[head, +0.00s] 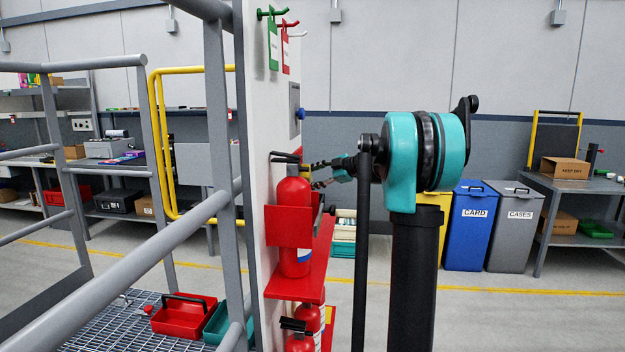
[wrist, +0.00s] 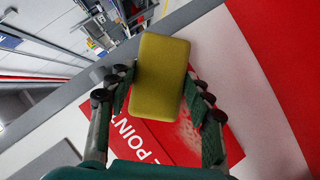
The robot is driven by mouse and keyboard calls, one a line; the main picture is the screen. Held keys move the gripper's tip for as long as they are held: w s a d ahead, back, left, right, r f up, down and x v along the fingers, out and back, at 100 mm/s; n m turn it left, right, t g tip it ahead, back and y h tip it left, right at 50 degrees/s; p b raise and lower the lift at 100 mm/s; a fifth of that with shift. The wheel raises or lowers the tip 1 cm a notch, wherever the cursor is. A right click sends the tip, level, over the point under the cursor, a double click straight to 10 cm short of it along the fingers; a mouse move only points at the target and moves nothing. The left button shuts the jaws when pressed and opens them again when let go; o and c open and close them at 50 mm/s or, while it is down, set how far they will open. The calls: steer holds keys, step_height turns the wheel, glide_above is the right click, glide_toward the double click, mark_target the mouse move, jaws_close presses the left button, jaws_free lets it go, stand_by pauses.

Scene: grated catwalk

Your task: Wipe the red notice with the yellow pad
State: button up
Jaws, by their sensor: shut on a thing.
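The yellow pad (wrist: 160,72) is held between the two fingers of my gripper (wrist: 160,82) in the wrist view. The red notice (wrist: 150,150) lies behind and below the pad in that view, with white letters partly reading "POINT". A pale smudge shows on the notice beside the right finger. The pad covers part of the notice; I cannot tell whether they touch. In the head view my gripper (head: 318,174) is beside the white panel (head: 254,60). I cannot make out the pad or the notice's face there.
A red fire extinguisher (head: 293,220) stands on a red shelf (head: 309,280) close below my gripper. Red and green tags (head: 273,48) hang from hooks above. Grey railings (head: 190,220) stand at left. A red tray (head: 184,314) sits on the grating.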

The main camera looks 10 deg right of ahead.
mark_target(309, 180)
steer(key=shift+s+a, duration=0.1)
steer(key=shift+s, duration=0.05)
steer(key=shift+s+a, duration=0.25)
steer(key=shift+s, duration=0.65)
steer(key=shift+s+a, duration=0.2)
steer(key=shift+s, duration=0.65)
steer(key=s+a, duration=0.3)
steer(key=s, duration=0.7)
steer(key=shift+s+a, duration=0.4)
steer(key=shift+s+d, duration=0.3)
steer(key=shift+d, duration=0.65)
steer(key=shift+s+d, duration=0.3)
steer(key=shift+d, duration=0.65)
steer(key=shift+s+d, duration=0.3)
steer(key=shift+d, duration=0.65)
steer(key=shift+d, duration=0.15)
steer(key=d, duration=0.1)
steer(key=s+d, duration=0.1)
steer(key=shift+d, duration=0.3)
